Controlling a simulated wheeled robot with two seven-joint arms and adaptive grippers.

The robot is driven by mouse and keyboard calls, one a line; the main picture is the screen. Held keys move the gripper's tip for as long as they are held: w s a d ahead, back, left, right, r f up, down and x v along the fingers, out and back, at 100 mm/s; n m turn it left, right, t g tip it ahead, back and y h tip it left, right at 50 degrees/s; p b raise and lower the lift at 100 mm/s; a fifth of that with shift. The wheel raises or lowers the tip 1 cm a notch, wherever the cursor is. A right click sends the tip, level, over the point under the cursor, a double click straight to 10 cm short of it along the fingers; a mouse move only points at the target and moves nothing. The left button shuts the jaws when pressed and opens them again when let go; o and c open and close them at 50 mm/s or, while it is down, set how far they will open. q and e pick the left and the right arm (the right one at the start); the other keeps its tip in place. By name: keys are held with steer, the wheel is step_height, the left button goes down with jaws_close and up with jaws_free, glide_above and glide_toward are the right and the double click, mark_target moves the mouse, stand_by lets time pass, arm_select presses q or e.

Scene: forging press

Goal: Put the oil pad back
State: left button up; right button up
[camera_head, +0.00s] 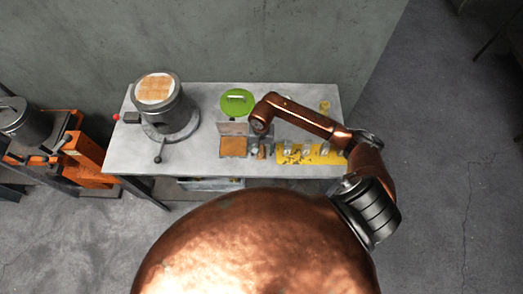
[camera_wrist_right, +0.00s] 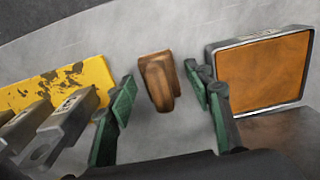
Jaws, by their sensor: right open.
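My right gripper (camera_head: 258,145) is over the front middle of the grey table. In the right wrist view its green-padded fingers (camera_wrist_right: 161,92) are open, one on each side of a small brown block with a raised grip (camera_wrist_right: 157,80). Gaps show between the block and both pads. An orange-brown square pad (camera_wrist_right: 264,72) in a metal-rimmed tin lies to the right of the fingers. In the head view the tin (camera_head: 233,147) lies left of the gripper with its lid raised behind. I cannot tell whether the oil pad is the block or the square pad. My left gripper is out of view.
A yellow worn plate (camera_head: 300,154) with several grey metal blocks lies right of the gripper. A green round dish (camera_head: 237,102) is behind the tin. A dark cylinder with a tan round top (camera_head: 157,90) stands at the table's left. The table's (camera_head: 205,120) back right is mostly clear.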

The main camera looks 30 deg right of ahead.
mark_target(262, 149)
steer(key=shift+r, duration=0.25)
step_height(262, 149, up, 12)
steer(key=b, duration=0.2)
steer(key=shift+f, duration=0.15)
stand_by(1.3)
